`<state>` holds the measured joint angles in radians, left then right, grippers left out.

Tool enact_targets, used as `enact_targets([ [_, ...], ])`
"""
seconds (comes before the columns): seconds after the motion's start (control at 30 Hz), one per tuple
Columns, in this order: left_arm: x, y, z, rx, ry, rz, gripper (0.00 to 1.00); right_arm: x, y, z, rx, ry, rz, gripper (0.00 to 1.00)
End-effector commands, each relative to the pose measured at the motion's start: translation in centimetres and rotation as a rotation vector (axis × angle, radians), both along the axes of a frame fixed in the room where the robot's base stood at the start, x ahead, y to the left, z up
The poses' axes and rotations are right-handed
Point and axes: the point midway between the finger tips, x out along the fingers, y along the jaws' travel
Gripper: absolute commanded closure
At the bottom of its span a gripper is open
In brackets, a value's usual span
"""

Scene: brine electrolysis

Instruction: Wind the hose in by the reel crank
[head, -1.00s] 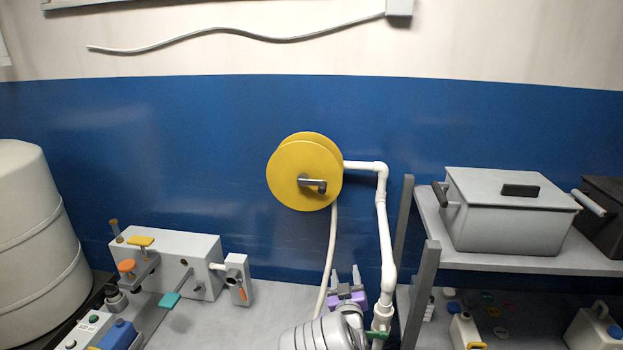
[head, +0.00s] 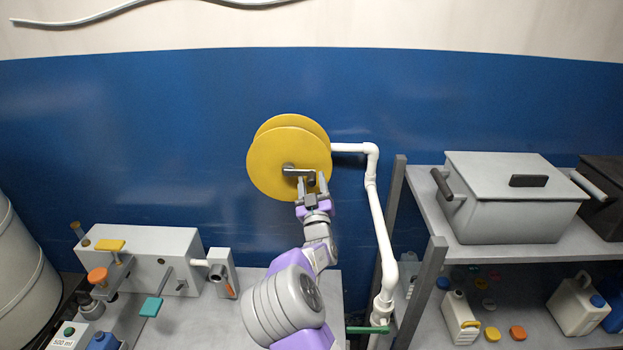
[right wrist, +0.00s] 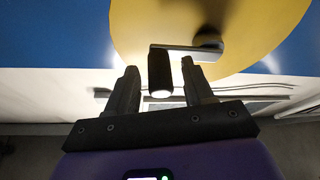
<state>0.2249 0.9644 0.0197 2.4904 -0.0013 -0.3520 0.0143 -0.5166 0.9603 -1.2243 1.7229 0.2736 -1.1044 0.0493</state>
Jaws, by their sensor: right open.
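The yellow hose reel (head: 270,160) is mounted at the blue wall, in the middle of the head view. Its grey crank (head: 297,171) points right from the hub, with a dark handle at its end. My right gripper (head: 312,184) is at the crank's end, reaching up from below. In the right wrist view, the dark crank handle (right wrist: 160,72) stands between the two open fingers, with gaps visible on both sides. The yellow reel face (right wrist: 250,25) fills the top there. The hanging hose is hidden behind my right arm. My left gripper is out of view.
A white pipe (head: 380,230) runs down right of the reel, with a green lever (head: 367,329) low on it. A grey shelf (head: 437,275) with a lidded tank (head: 510,210) stands at right. A bench device (head: 150,250) is at lower left.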

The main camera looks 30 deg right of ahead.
Motion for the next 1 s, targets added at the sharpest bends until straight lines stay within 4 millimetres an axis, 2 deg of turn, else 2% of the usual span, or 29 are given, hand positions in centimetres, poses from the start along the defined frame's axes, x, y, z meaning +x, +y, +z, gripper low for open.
enact_targets([
  [0.13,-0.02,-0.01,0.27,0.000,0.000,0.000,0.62,0.66,-0.30,0.23,0.000,0.002,0.000,0.48],
  [0.4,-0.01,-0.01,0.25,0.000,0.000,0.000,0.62,0.75,-0.34,0.22,0.001,0.002,0.000,0.48],
  [0.47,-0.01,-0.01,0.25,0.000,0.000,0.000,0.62,0.74,-0.33,0.23,0.001,0.002,-0.001,0.56],
  [0.73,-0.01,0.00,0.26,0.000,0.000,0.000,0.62,0.73,-0.34,0.24,0.001,0.002,-0.001,0.97],
  [0.77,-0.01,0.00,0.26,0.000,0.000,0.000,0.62,0.73,-0.34,0.25,0.001,0.002,-0.001,1.00],
  [1.0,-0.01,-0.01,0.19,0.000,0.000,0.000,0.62,0.72,-0.34,0.23,0.002,0.000,0.000,1.00],
])
